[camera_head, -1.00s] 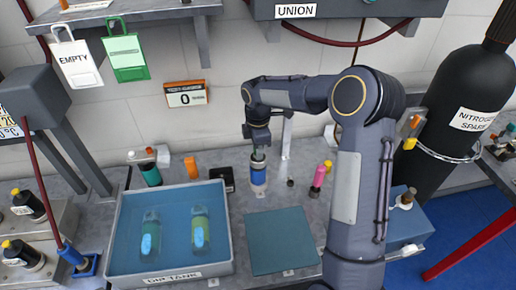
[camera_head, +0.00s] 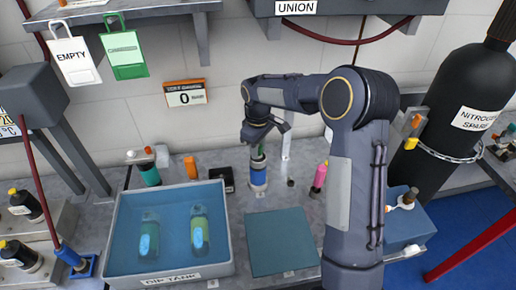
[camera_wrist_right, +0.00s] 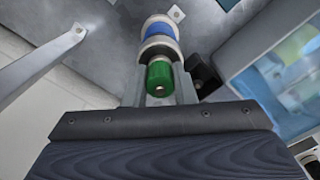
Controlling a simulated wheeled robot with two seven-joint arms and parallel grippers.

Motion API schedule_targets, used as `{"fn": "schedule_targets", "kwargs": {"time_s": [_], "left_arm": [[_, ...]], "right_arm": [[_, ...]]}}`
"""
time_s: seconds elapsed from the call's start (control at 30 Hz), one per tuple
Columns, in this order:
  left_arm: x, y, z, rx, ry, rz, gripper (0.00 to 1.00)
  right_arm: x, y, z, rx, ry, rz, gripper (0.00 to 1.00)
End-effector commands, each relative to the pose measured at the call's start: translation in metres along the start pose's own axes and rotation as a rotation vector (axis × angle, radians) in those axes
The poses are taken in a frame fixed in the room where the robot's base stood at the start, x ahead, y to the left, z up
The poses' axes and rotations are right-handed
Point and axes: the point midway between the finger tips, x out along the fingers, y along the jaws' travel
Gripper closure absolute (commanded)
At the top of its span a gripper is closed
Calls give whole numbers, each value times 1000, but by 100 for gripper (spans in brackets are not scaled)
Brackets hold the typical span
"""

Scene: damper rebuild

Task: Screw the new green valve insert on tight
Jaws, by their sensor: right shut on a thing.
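My right gripper (camera_head: 257,146) points down over an upright blue and silver cylinder (camera_head: 258,176) on the bench. In the right wrist view the gripper's fingers (camera_wrist_right: 160,92) are shut around the green valve insert (camera_wrist_right: 159,74). The insert sits in line with the end of the silver-ended cylinder with its blue band (camera_wrist_right: 160,30). I cannot tell how deep its thread is in. In the head view a little green (camera_head: 258,152) shows between the fingers and the cylinder. My left gripper is not in view.
The blue dip tank (camera_head: 227,262) with two green-blue cylinders stands at left. A teal mat (camera_head: 280,243) lies in front, bare. A pink-and-yellow bottle (camera_head: 319,178) stands at right, a small dark box (camera_head: 222,180) at left. A thin metal post (camera_head: 286,143) stands behind the cylinder.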

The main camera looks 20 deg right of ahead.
Motion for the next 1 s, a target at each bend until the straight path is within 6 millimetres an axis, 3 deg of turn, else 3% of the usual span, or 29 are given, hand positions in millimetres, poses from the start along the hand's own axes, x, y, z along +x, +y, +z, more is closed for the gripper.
{"fn": "schedule_targets", "kwargs": {"time_s": [0.03,0.07,0.23,0.57,1.0], "left_arm": [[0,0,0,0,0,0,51],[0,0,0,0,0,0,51],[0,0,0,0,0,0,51],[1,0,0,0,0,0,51],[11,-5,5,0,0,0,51]], "right_arm": [[-2,1,-1,50,5,4,100],[-2,1,-1,53,5,4,74],[-2,1,-1,47,3,3,51],[-4,0,-1,45,3,2,51],[-69,1,-1,45,5,2,51]]}}
